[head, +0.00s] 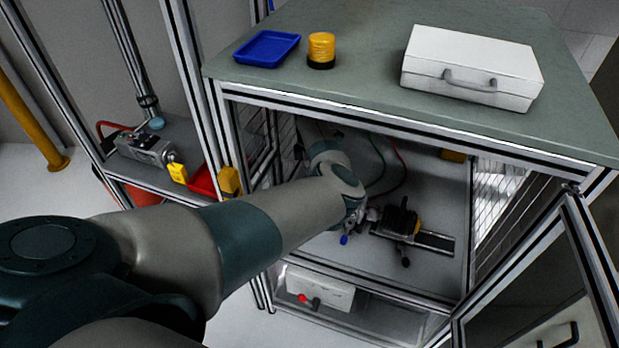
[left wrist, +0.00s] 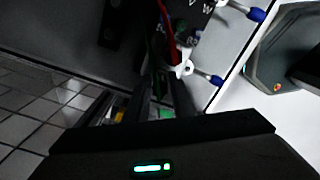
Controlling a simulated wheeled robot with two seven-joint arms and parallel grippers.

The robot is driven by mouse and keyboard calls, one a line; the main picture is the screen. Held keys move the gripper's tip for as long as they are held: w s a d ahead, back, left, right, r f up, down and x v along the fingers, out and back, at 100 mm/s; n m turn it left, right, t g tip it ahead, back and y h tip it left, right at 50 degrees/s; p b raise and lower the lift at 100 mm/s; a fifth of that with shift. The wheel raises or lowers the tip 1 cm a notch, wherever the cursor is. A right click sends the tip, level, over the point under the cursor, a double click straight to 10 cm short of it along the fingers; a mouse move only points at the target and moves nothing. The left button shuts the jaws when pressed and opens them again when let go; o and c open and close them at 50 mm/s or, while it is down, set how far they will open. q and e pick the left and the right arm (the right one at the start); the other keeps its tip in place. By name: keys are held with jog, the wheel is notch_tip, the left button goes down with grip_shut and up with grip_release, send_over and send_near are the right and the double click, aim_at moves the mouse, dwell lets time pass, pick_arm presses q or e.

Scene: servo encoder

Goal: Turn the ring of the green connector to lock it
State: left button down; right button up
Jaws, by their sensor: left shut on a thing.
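My left arm reaches through the open front of the cabinet. Its gripper (head: 358,212) is at the cable ends beside the dark motor unit (head: 397,219). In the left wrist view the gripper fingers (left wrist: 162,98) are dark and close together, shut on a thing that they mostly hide. A small green patch, likely the green connector (left wrist: 165,113), shows between them. The ring's outline and turn cannot be made out. A green cable (head: 380,150) runs down behind my wrist. A white round part (left wrist: 183,69) and a blue-tipped lever (left wrist: 217,80) are just beyond the fingers. My right gripper is not in view.
A red cable (head: 402,170) hangs beside the green one. The cabinet's frame posts and its open door (head: 540,270) border the opening. A white box (head: 320,290) is on the lower shelf.

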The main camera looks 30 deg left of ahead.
pick_arm(q)
jog(key=m+p, duration=0.2)
jog(key=m, duration=0.2)
jog(key=shift+r, duration=0.1)
jog(key=m+p, duration=0.2)
jog(key=m, duration=0.2)
jog(key=shift+m, duration=0.4)
jog(key=m+p, duration=0.1)
jog(key=m, duration=0.2)
jog(key=shift+m+p, duration=0.95)
jog(key=shift+m, duration=1.05)
jog(key=c, duration=1.5)
grip_release()
